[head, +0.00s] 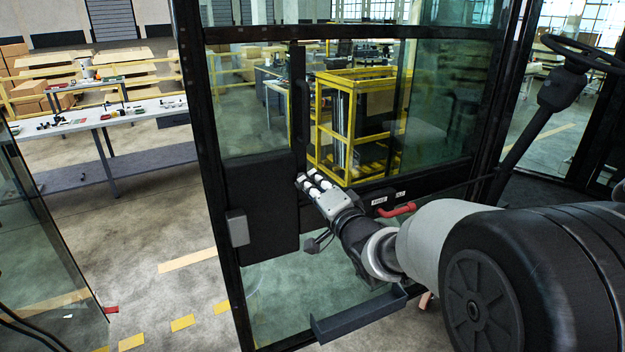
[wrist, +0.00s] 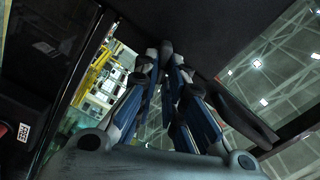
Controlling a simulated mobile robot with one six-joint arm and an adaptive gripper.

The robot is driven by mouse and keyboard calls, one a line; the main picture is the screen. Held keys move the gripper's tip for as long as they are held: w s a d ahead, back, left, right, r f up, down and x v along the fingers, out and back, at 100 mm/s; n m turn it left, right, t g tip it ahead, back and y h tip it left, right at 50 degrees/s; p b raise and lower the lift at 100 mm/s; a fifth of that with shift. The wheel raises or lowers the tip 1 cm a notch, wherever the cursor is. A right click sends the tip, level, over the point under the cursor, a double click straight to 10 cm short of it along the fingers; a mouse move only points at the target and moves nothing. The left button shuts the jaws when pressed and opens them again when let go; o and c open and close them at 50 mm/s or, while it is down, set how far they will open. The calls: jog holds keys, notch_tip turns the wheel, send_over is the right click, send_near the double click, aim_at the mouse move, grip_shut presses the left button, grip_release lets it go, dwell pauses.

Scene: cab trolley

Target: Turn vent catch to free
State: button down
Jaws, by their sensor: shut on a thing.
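My gripper (head: 312,182) is at the lower left of the door glass, beside the black frame. In the wrist view its fingers (wrist: 166,60) are closed together on a small dark piece (wrist: 167,47), mostly hidden by the fingertips; I cannot tell whether this is the vent catch. A red lever (head: 400,210) sits on the dark crossbar to the right of my gripper. A black upright handle (head: 303,110) is above my fingertips.
The black door panel (head: 258,205) with a grey box (head: 238,228) is left of my gripper. A grey tray (head: 360,314) is below my arm. A steering wheel (head: 585,52) is at the upper right. A yellow cage (head: 340,120) stands beyond the glass.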

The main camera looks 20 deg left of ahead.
jog(key=m, duration=0.1)
jog(key=m+p, duration=0.1)
jog(key=m, duration=0.2)
jog(key=shift+f+m, duration=0.25)
jog(key=shift+m, duration=0.15)
dwell(0.4)
jog(key=c, duration=1.7)
grip_release()
jog(key=shift+d, duration=0.15)
jog(key=v, duration=1.1)
jog(key=shift+s+d, duration=0.25)
jog(key=shift+s, duration=0.05)
